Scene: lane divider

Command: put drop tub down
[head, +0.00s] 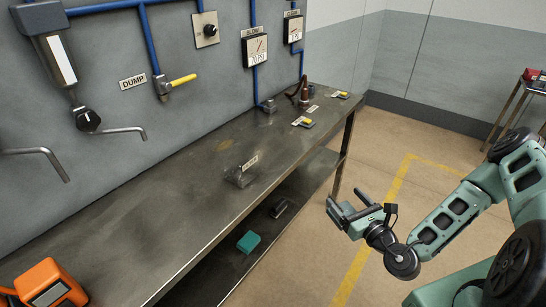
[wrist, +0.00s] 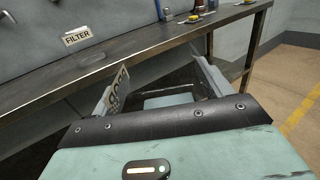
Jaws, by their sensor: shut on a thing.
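My gripper (head: 350,208) hangs in the air to the right of the bench, over the open floor. In the wrist view its fingers (wrist: 160,86) stand apart, shut on the drop tub. The tub shows there by a tilted white label (wrist: 117,89) with dark lettering beside the left finger. Most of the tub is hidden by the gripper body, and in the head view I cannot tell it clearly from the fingers.
The long metal bench (head: 190,185) has clear room on its top. A FILTER sign (head: 247,163) stands there by a clear dish (head: 239,177). A teal block (head: 248,242) lies on the lower shelf. An orange device (head: 48,285) sits at the near left. Pipes and gauges line the wall.

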